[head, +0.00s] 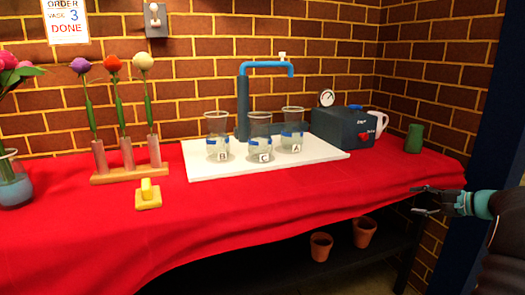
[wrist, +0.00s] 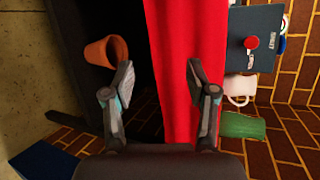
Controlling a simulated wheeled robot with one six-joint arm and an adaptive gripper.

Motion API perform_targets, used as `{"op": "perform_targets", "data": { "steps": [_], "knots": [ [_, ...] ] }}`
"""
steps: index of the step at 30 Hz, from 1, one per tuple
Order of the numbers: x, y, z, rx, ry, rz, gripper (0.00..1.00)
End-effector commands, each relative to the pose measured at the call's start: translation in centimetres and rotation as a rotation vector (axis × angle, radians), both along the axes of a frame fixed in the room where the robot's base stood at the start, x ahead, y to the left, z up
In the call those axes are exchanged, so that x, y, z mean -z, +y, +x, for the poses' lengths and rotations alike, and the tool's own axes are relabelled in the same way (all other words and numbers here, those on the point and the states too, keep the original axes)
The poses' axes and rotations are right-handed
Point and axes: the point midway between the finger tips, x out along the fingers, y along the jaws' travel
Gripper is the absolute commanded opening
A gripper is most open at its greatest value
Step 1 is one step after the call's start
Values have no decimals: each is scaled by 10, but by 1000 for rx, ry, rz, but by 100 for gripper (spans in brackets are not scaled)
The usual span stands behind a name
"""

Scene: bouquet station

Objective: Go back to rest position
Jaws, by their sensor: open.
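My gripper (head: 424,201) is at the right side of the head view, in front of the right end of the red-covered table (head: 330,215). Its two fingers are spread apart and nothing is between them. In the wrist view my gripper (wrist: 160,85) also shows open and empty, with the red cloth's edge (wrist: 178,60) beyond the fingers. The cloth and the gripper appear apart, though the exact gap is hard to tell.
Glass beakers labelled B (head: 217,145), C (head: 260,150) and A (head: 292,140) stand on a white board (head: 205,171). A flower rack (head: 130,175), yellow block (head: 148,196), vase (head: 14,185), blue-grey machine (head: 335,130) and green cylinder (head: 414,138) share the table. Pots (head: 320,247) sit below.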

Motion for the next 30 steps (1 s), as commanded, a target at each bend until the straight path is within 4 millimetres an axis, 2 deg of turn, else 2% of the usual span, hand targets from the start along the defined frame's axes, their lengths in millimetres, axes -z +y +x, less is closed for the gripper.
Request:
{"op": "perform_targets", "data": {
  "steps": [6,12,21,30],
  "knots": [
    [39,40,-44,-35,213,-139,57],
    [54,97,-102,-120,375,-343,57],
    [53,174,-197,-275,478,-684,57],
    [45,228,-284,-425,445,-1003,57]
  ]
}}
